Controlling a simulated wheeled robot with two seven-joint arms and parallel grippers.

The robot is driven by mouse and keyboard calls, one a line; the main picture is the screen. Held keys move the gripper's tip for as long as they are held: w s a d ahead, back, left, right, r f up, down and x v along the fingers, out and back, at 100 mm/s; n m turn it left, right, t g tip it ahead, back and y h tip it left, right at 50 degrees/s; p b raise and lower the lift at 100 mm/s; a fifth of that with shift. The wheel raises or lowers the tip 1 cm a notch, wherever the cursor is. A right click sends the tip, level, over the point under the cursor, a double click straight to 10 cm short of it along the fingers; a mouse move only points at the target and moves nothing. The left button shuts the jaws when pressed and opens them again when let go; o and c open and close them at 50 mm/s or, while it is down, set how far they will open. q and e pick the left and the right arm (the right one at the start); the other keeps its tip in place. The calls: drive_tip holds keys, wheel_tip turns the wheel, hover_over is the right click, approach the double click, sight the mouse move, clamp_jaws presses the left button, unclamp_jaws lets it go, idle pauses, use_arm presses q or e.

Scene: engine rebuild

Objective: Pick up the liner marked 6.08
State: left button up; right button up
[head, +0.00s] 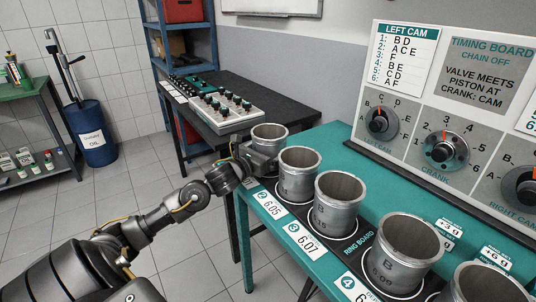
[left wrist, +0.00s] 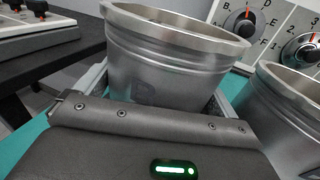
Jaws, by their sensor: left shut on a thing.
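Several grey metal liners stand in a row on the teal bench (head: 250,205). My left gripper (head: 257,163) is shut on the farthest liner (head: 269,132), gripping its side wall. That liner (left wrist: 170,70) fills the middle of the left wrist view, upright between the fingers. A faint B shows on it; its number is hidden or unreadable. I cannot tell whether it is clear of the bench. The second liner (head: 298,177) stands close beside it, and also shows in the left wrist view (left wrist: 285,110). The fourth liner (head: 388,262) seems marked B 6.09. My right gripper is not in view.
Number cards 6.05 (head: 271,207) and 6.07 (head: 305,243) lie along the bench's near edge. The timing board (head: 490,80) with its dials stands behind the liners. A dark table (head: 285,95) with a control panel is beyond. A blue drum (head: 92,135) stands on the floor at left.

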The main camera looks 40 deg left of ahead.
use_arm(q)
drive_tip(key=s+r, duration=1.1)
drive_tip(key=s, duration=0.3)
drive_tip(key=shift+d+r, duration=0.3)
drive_tip(key=shift+d, duration=0.1)
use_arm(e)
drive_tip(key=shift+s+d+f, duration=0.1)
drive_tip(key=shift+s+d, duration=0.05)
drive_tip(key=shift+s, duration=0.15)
use_arm(q)
drive_tip(key=shift+s, duration=0.1)
